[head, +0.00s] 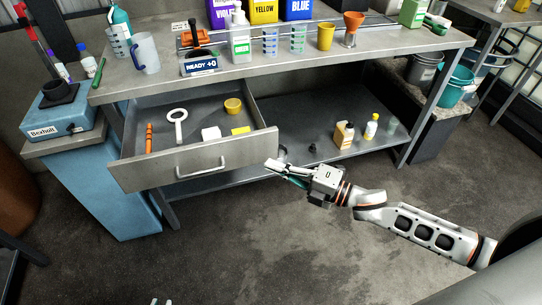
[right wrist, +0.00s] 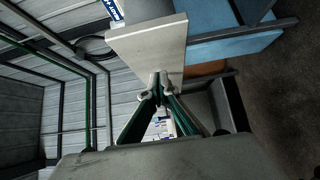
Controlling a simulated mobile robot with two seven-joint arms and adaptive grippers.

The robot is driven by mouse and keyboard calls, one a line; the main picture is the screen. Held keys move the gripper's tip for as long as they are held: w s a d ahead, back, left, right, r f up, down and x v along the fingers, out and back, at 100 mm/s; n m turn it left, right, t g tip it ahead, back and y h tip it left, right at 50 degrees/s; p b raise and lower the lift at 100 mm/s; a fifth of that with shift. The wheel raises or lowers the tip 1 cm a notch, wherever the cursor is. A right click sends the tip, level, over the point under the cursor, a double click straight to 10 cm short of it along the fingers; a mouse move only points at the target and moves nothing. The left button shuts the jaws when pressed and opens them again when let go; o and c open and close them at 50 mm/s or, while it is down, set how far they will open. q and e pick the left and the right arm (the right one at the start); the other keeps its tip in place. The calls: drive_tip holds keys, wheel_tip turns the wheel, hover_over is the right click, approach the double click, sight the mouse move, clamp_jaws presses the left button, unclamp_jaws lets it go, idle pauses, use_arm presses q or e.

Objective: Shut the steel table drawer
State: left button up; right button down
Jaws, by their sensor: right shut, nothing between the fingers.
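The steel table drawer (head: 220,161) is pulled out of the left part of the steel table (head: 300,60). Its grey front has a bar handle (head: 201,169). Inside lie an orange tool, a white ring-headed tool, a white block, a yellow block and a yellow cup. My right gripper (head: 273,166) is shut and empty, close to the right end of the drawer front. In the right wrist view, its closed fingertips (right wrist: 161,82) overlap the lower part of the drawer's end (right wrist: 150,45); contact is unclear. Only small pale tips of what appears to be my left gripper (head: 162,301) show at the bottom edge.
A blue cabinet (head: 110,195) stands left of the drawer, carrying a blue device (head: 62,117). Bottles (head: 344,135) stand on the lower shelf to the right. Cups, bottles and coloured bins crowd the tabletop. The floor before the table is clear.

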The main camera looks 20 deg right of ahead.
drive_tip(key=shift+w, duration=1.9)
use_arm(q)
drive_tip(key=shift+s+a+f, duration=0.1)
drive_tip(key=shift+s+f, duration=0.05)
drive_tip(key=shift+f, duration=0.1)
drive_tip(key=shift+w+r, duration=0.15)
drive_tip(key=shift+w, duration=0.1)
